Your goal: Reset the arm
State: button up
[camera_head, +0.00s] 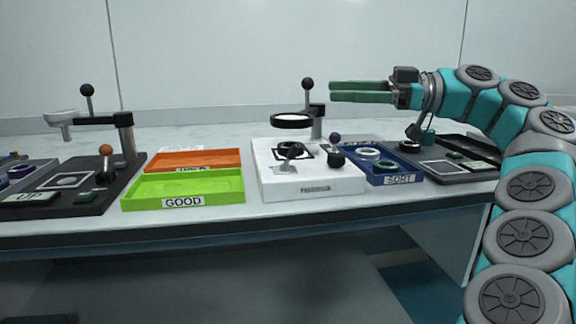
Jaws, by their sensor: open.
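My arm rises along the right side of the head view and bends left over the table. My gripper (345,91) points left with its two long green fingers level, one above the other in the picture. The jaws are open with a narrow gap showing, and nothing is between them. The gripper is in the air above the back of the table, right of the black post with the ball knob on the white device (300,188). It appears apart from everything on the table.
The table (250,219) carries a black station with a lever (87,90) at left, an orange tray (225,155), a green GOOD tray (150,190), and a blue SORT tray (400,180) holding rings. A dark station (465,180) lies below my arm. The air left of the gripper's fingers is mostly clear.

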jog(key=s+a+f+m+g+h+p, duration=0.2)
jog(key=s+a+m+h, duration=0.15)
jog(key=s+a, duration=0.55)
jog(key=s+a+f+m+h, duration=0.45)
jog(key=s+f, duration=0.25)
jog(key=f, duration=0.3)
jog(key=s+d+f+m+h+p, duration=0.1)
jog(key=s+d+f+m+h, duration=0.2)
jog(key=s+d+f, duration=0.3)
jog(key=s+d+f+m+g+h+p, duration=0.1)
jog(key=s+d+f+m+h, duration=0.2)
jog(key=f, duration=0.9)
jog(key=s+d+f+m+h+p, duration=0.1)
jog(key=s+d+f+m+h, duration=0.2)
jog(key=s+d+f, duration=0.6)
jog(key=shift+s+d+f+m+h, duration=0.2)
jog(key=shift+f+m+h, duration=0.15)
jog(key=shift+m, duration=0.65)
jog(key=shift+o, duration=0.4)
